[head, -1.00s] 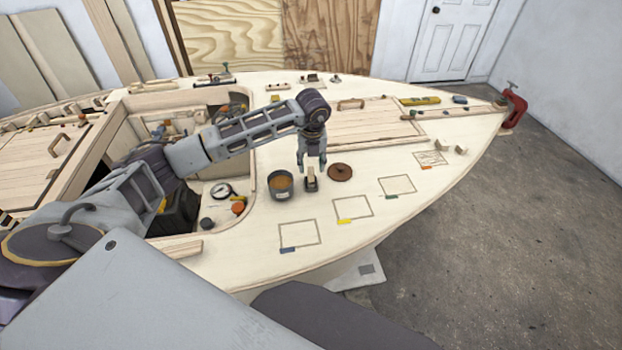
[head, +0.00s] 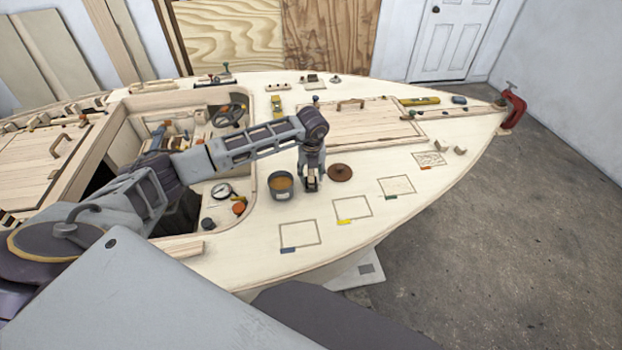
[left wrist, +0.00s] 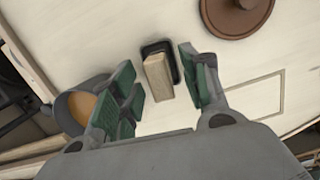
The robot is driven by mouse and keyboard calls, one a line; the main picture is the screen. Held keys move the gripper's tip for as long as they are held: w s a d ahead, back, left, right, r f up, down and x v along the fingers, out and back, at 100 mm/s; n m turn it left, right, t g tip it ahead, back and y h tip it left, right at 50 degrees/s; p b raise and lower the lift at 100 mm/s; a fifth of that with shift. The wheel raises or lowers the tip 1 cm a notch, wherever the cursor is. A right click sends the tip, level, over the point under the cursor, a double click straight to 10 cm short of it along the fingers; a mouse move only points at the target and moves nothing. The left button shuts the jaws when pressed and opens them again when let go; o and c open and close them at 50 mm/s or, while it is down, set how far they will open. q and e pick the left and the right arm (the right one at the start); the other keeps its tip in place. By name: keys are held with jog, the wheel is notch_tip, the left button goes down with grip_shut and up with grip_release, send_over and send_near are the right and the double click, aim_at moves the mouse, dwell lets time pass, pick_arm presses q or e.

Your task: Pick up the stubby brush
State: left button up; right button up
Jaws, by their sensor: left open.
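The stubby brush, a pale wooden block on a dark base, stands on the deck; in the left wrist view the brush (left wrist: 158,78) sits between my fingers, nearer the picture's top than the palm. My left gripper (head: 312,180) is open and has come down over the brush, pointing down. In the left wrist view its green-padded fingers (left wrist: 160,85) stand on either side, with a gap showing on the right; whether the left pad touches cannot be told. In the head view the fingers hide most of the brush. My right gripper is not in view.
A grey pot (head: 281,186) with orange-brown contents stands close left of the gripper. A round brown lid (head: 340,173) lies close right. Outlined rectangles (head: 353,208) mark bare deck to the right. An open cockpit lies left, with a gauge (head: 222,191) inside.

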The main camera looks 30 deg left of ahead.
aim_at(311, 171)
pick_arm(q)
jog(key=shift+f, duration=0.9)
jog(key=shift+w, duration=0.1)
grip_shut()
jog(key=shift+r, duration=0.2)
jog(key=shift+r+b, duration=0.5)
jog(key=shift+r, duration=4.35)
